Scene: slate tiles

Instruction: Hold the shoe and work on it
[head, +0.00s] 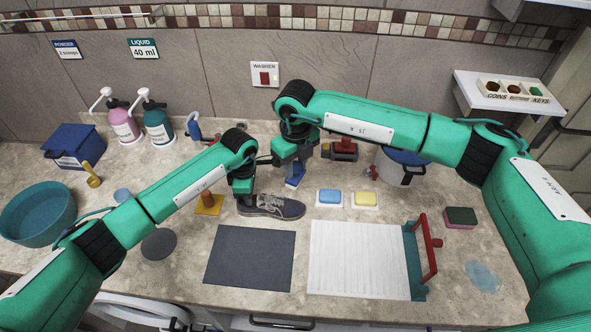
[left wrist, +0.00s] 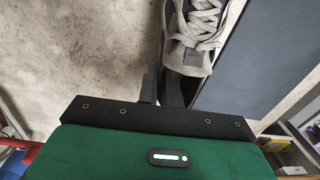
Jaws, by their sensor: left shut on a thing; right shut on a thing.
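The shoe (head: 275,207), dark grey with pale laces and a light sole, sits on the counter just behind the dark mat. My left gripper (head: 243,197) is shut on its left end. In the left wrist view the fingers (left wrist: 165,88) meet the near end of the shoe (left wrist: 192,50), whose laces point away. My right gripper (head: 293,168) is shut on a small blue tool (head: 294,181), held above and behind the shoe, apart from it as far as I can tell. The tool's upper part is hidden by the gripper.
A dark mat (head: 250,257) and a white ribbed board (head: 358,262) lie in front. Blue (head: 330,197) and yellow (head: 366,199) blocks sit on white dishes at right. A pot (head: 400,170) and a teal basin (head: 38,212) stand further out.

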